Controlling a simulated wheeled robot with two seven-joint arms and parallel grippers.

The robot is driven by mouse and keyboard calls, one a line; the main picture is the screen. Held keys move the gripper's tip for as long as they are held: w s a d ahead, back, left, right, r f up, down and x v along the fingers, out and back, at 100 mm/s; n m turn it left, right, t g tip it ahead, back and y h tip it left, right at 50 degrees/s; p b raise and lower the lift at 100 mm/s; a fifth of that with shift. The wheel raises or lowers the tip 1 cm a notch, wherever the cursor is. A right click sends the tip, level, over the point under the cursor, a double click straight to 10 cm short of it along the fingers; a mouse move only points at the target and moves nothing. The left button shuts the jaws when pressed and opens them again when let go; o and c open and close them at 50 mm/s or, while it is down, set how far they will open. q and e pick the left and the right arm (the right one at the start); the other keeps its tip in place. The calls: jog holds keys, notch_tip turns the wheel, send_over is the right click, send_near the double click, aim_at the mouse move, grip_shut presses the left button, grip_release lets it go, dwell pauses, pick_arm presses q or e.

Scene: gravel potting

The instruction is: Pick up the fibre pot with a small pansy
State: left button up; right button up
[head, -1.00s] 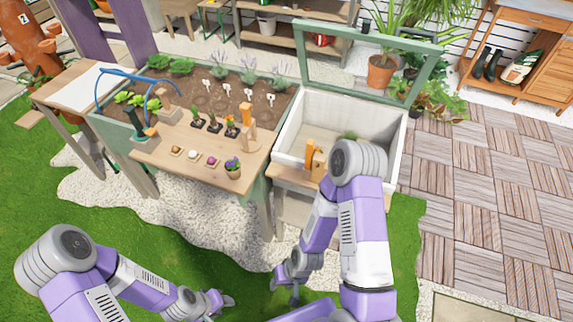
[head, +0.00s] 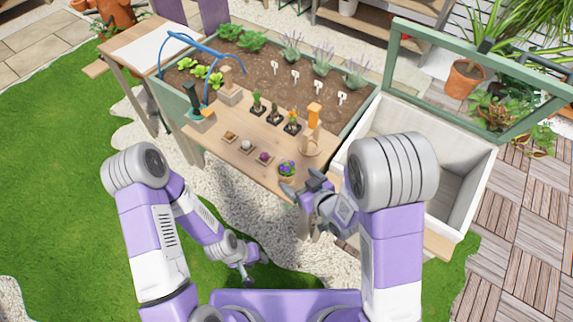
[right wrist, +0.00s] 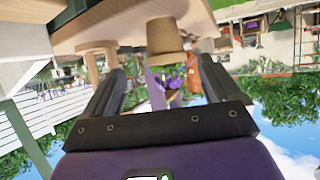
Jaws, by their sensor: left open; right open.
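The fibre pot (head: 285,179) with a small purple pansy (head: 287,168) stands upright near the right front corner of the wooden potting shelf. My right gripper (head: 304,184) is open just to the right of the pot. In the right wrist view, which is upside down, the brown fibre pot (right wrist: 165,36) shows beyond and between the two open fingers, with the pansy hanging below it in the picture. It is not held. My left gripper (head: 247,276) is open and empty, low over the grass and away from the shelf.
Small dishes, including one with a purple item (head: 264,157), stand left of the pot. Several small potted plants (head: 275,116) and a wooden stand with an orange top (head: 313,118) are behind. The white cold frame (head: 468,165) is at the right.

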aim_at(290, 174)
jog(key=x, duration=0.3)
jog(key=a+b+x, duration=0.1)
jog(key=x, duration=0.2)
jog(key=shift+r, duration=0.1)
jog(key=shift+w+a, duration=0.15)
jog(key=shift+w, duration=0.2)
